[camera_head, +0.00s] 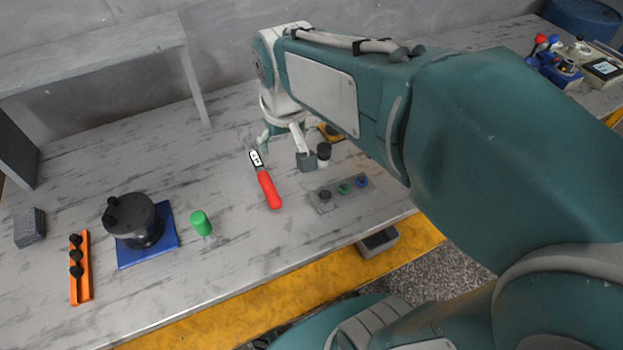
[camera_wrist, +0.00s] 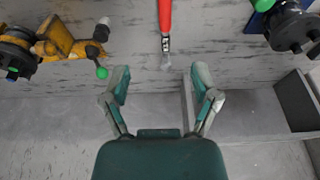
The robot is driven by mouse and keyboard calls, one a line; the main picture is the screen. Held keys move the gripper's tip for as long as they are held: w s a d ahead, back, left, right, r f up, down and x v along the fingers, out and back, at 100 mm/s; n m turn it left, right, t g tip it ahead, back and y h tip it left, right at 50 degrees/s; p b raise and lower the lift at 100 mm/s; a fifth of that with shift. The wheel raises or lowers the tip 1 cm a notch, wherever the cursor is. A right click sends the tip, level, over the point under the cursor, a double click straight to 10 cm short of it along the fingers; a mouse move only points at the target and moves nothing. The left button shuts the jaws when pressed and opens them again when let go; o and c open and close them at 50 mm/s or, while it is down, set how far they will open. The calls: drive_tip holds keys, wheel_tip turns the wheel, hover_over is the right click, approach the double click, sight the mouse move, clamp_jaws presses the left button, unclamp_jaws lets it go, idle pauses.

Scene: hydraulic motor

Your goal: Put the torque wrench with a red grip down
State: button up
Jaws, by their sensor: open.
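The torque wrench with a red grip (camera_head: 268,190) lies on the marbled table, its pale head toward the back. In the wrist view the torque wrench (camera_wrist: 165,18) is at the top centre, with its head pointing down toward my gripper. My gripper (camera_wrist: 161,77) is open, with nothing between its fingers. The wrench lies ahead of the fingertips and appears apart from them. In the head view my gripper (camera_head: 283,143) is just behind and right of the wrench head, partly hidden by my arm.
A black round motor part (camera_head: 137,220) sits on a blue base (camera_head: 150,255) at left. A green cylinder (camera_head: 200,223) stands left of the wrench. An orange holder (camera_head: 80,268), a grey cube (camera_head: 30,228) and a grey plate (camera_head: 342,193) are nearby. A shelf (camera_head: 95,50) stands behind.

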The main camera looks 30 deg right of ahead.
drive_tip(key=s+t, duration=0.2)
drive_tip(key=s, duration=0.9)
drive_tip(key=shift+s+d+r+t, duration=0.15)
drive_tip(key=shift+d+r+t, duration=0.05)
drive_tip(key=shift+t, duration=0.1)
idle(2.6)
